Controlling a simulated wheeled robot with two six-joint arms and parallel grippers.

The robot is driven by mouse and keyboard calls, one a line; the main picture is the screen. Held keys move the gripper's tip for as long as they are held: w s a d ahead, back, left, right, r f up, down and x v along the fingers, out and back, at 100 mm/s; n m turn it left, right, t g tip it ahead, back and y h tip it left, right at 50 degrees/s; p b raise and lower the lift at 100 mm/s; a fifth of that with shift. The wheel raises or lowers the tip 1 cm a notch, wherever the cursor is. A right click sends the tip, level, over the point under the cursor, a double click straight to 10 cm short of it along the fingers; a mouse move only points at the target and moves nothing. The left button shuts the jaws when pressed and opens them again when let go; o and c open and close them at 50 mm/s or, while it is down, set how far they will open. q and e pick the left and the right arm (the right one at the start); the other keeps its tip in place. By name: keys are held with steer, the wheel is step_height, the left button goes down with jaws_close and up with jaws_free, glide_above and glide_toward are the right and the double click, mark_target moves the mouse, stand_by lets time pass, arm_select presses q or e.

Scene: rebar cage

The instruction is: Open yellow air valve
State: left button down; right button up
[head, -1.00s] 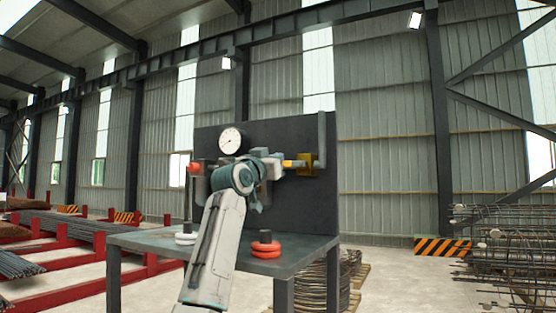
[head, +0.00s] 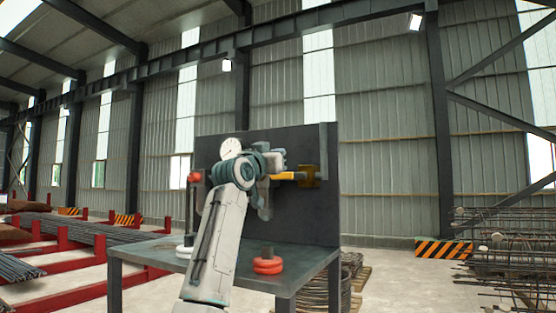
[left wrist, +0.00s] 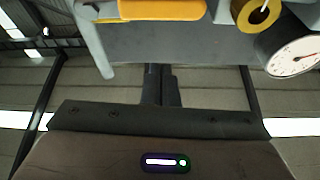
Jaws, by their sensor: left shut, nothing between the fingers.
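The yellow valve lever (head: 287,176) lies roughly horizontal on the dark panel (head: 318,150), beside a brass-coloured fitting (head: 310,177). My left gripper (head: 277,158) is at the panel, just above and left of the lever in the head view; my wrist hides part of the pipework. In the left wrist view the yellow lever (left wrist: 162,9) crosses the top edge, apart from the shut, empty dark fingers (left wrist: 160,72). The brass-coloured ring (left wrist: 257,14) is at the top right. My right gripper is in neither view.
A white gauge (head: 231,148) is partly behind my arm; it also shows in the left wrist view (left wrist: 293,57). A red knob (head: 195,177) is at the panel's left. Red discs (head: 267,264) and white discs (head: 185,248) stand on the bench (head: 150,252).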

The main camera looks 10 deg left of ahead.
arm_select(q)
steer(key=b+v, duration=0.6)
steer(key=v, duration=0.3)
steer(key=shift+f, duration=0.35)
steer(key=shift+d, duration=0.2)
